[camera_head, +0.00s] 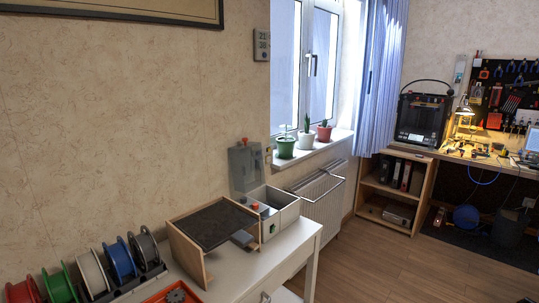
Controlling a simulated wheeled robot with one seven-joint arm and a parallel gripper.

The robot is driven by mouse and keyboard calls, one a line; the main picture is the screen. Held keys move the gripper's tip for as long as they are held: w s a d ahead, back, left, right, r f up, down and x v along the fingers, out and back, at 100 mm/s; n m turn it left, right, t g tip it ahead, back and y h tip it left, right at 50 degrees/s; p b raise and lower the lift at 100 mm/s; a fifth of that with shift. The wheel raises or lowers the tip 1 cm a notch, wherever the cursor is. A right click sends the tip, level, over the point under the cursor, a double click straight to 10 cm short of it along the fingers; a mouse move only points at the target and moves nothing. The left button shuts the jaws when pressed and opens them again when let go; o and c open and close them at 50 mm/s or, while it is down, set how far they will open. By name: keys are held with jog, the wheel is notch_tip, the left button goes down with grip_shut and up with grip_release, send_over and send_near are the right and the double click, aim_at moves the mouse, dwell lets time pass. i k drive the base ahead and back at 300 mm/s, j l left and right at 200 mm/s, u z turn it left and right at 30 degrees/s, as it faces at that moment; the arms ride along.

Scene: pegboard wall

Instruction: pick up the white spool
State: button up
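The white spool (92,273) stands upright on its edge in a row of spools at the lower left of the head view. A green spool (58,286) is on its left and a blue spool (120,262) on its right, both close to it. The bottom of the row is partly cut off by the frame edge. My gripper is not in view.
A red spool (22,292) and a dark grey spool (145,250) end the row. Wooden floor (395,275) is open at right.

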aim_at(93, 275)
jog(key=u, duration=1.25)
jog(key=i+l+u, duration=0.25)
jog(key=i+l, duration=0.35)
jog(key=i+l+u, duration=0.25)
jog(key=i+l, duration=0.3)
jog(key=l, duration=0.2)
